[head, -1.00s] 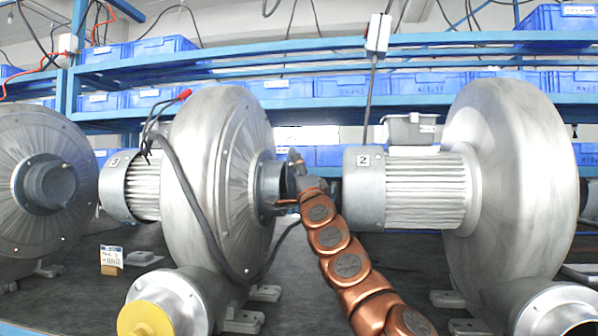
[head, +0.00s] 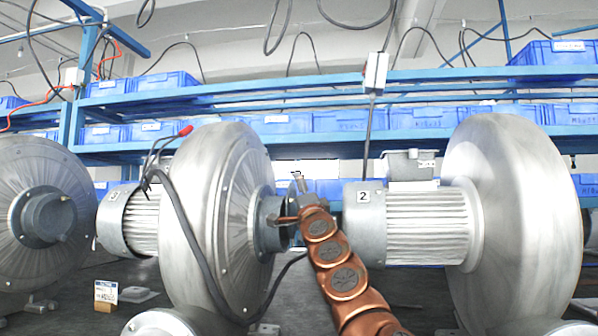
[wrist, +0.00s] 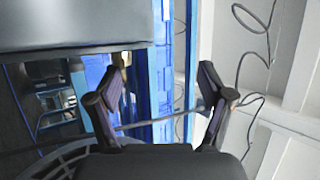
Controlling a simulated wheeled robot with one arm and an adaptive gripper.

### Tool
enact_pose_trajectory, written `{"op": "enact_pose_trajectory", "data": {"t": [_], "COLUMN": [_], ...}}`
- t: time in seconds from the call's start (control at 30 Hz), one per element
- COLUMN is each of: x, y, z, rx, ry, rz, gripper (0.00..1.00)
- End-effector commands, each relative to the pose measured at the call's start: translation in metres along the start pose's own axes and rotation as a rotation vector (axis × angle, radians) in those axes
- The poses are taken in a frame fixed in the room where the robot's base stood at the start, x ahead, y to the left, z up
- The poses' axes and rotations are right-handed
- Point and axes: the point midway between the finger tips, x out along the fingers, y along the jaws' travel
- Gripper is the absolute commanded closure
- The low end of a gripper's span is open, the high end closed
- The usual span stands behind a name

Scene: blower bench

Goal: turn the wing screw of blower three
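Blower three (head: 205,215) is the big grey metal housing left of centre in the head view, with a "3" label on its motor (head: 143,222) behind it. Its round inlet pipe (head: 268,224) faces right. A small copper-coloured piece (head: 286,220) shows at the pipe's mouth; I cannot tell whether it is the wing screw or part of my arm. My gripper (head: 298,184) is above and right of that mouth, small and partly hidden by my arm. In the wrist view my gripper (wrist: 163,92) is open, its dark fingers wide apart with nothing held. A small brass-coloured bit (wrist: 122,60) shows beyond the left finger.
Blower two's motor (head: 425,222) stands close on the right, leaving a narrow gap for my arm. A black cable (head: 182,225) hangs over blower three. Another blower (head: 35,205) stands at left. Blue shelves with bins (head: 340,121) run behind. A small sign (head: 105,292) stands on the bench.

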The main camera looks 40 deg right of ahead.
Motion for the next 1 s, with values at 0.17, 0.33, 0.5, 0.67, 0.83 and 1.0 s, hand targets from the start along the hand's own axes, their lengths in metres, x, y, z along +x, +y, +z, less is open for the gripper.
{"op": "enact_pose_trajectory", "data": {"t": [0.17,0.33,0.5,0.67,0.83,1.0], "x": [0.007,0.012,0.017,0.020,0.023,0.026], "y": [-0.018,-0.029,-0.038,-0.050,-0.065,-0.054], "z": [-0.002,-0.005,-0.009,-0.004,0.004,-0.007], "rx": [-0.004,-0.004,-0.002,-0.010,-0.020,-0.009], "ry": [0.000,0.002,0.006,0.001,-0.003,0.001], "rz": [-0.012,-0.016,-0.018,-0.026,-0.032,-0.019], "gripper": [0.33,0.28,0.28,0.28,0.34,0.34]}}
